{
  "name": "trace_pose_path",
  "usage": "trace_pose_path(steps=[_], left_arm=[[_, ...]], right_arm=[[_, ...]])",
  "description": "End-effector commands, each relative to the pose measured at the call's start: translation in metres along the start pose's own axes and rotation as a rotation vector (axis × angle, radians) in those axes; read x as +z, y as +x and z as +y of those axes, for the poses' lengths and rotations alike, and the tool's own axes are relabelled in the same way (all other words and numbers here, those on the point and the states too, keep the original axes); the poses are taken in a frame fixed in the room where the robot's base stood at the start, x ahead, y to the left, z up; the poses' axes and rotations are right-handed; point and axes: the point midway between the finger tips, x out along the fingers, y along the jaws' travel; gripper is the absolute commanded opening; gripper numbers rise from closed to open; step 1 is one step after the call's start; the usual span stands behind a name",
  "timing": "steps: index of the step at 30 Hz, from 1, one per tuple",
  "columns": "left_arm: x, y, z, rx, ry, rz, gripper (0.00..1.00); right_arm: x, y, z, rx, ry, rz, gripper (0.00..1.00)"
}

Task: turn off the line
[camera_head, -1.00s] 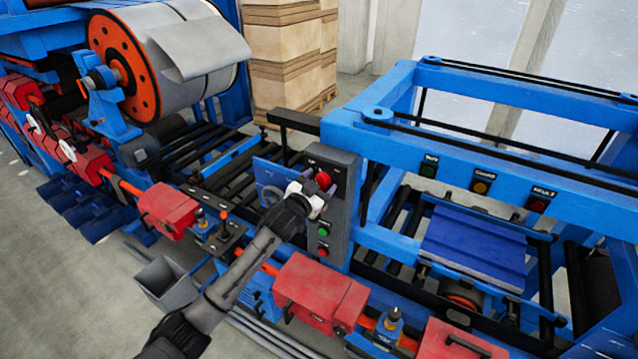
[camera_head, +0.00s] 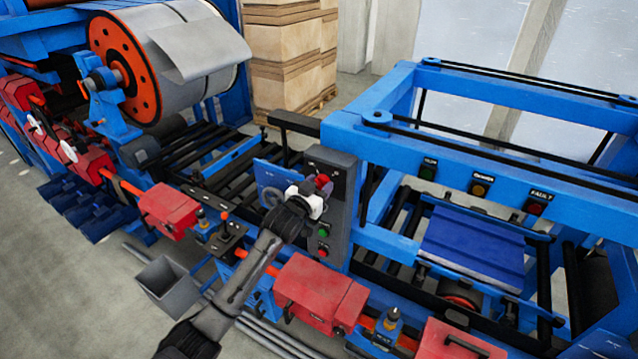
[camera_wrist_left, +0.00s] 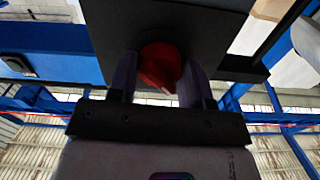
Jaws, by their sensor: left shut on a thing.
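The grey control box (camera_head: 341,215) stands at the middle of the line. It bears a red rotary knob (camera_head: 322,182) near its top, with a green button (camera_head: 323,232) and a red button (camera_head: 322,252) below. My left gripper (camera_head: 318,190) is at the knob and partly covers it. In the left wrist view the red knob (camera_wrist_left: 160,66) sits between the two fingers of my left gripper (camera_wrist_left: 158,78), which is shut on it. A pale mark shows at the knob's lower edge. My right gripper is not in view.
A blue frame (camera_head: 470,140) with three indicator lamps, green (camera_head: 428,172), amber (camera_head: 480,189) and red (camera_head: 534,208), stands to the right. Red boxes (camera_head: 318,290) line the front below my arm. A metal coil (camera_head: 185,60) is at upper left. A grey bin (camera_head: 165,283) stands on the floor.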

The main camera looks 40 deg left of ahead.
Motion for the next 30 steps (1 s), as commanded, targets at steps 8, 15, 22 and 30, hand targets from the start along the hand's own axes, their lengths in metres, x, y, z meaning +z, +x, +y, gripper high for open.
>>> trace_pose_path(steps=[8, 15, 22, 30], left_arm=[[-0.0001, 0.0001, 0.0003, 0.001, -0.09, 0.001, 0.21], [0.0, 0.0001, 0.0002, 0.001, -0.088, 0.001, 0.56], [0.0001, 0.0001, 0.0001, 0.001, -0.087, 0.0, 0.7], [0.0016, -0.0052, 0.0002, 0.001, -0.086, -0.001, 0.7]], right_arm=[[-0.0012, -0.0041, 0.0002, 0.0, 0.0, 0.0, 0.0], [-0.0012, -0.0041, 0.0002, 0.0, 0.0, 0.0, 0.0], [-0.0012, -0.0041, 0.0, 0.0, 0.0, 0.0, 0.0], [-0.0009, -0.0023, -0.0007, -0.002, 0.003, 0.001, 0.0]])
